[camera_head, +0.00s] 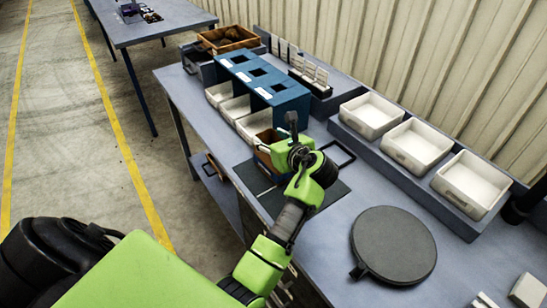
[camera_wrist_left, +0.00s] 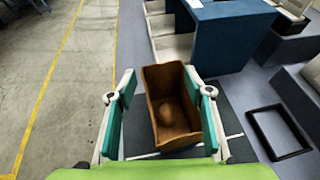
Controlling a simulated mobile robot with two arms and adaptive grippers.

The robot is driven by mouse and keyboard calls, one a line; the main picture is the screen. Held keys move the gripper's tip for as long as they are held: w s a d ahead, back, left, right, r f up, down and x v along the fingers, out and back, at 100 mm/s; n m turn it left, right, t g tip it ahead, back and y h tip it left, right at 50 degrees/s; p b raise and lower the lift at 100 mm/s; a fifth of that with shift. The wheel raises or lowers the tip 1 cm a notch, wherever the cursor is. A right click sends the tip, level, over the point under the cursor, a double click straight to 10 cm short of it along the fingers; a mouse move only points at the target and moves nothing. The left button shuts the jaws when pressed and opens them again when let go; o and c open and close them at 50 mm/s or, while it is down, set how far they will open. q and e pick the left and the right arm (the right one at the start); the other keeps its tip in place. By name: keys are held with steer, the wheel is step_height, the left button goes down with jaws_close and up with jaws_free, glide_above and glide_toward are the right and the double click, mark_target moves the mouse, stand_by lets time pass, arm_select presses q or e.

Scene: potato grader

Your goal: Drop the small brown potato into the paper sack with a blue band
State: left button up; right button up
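The brown paper sack (camera_wrist_left: 182,80) stands open-topped in the left wrist view, with a bit of blue at its lower edge. A brown potato (camera_wrist_left: 168,113) lies inside it, at the bottom. My left gripper (camera_wrist_left: 160,85) is open and empty, its two fingers apart on either side of the sack in that view. In the head view my left gripper (camera_head: 293,140) is over the bench and hides much of the sack (camera_head: 265,138). I cannot tell whether the fingers touch the sack. My right gripper is not in view.
A blue grader box (camera_head: 285,97) with white bins (camera_head: 235,108) stands beyond the sack. White trays (camera_head: 417,145) line the back right. A dark round plate (camera_head: 393,245) lies front right. A wooden crate (camera_head: 228,38) is at the far end. A black frame (camera_wrist_left: 280,133) lies right of the sack.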

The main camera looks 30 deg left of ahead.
arm_select(q)
step_height(320, 180, up, 10)
stand_by(0.7)
stand_by(0.4)
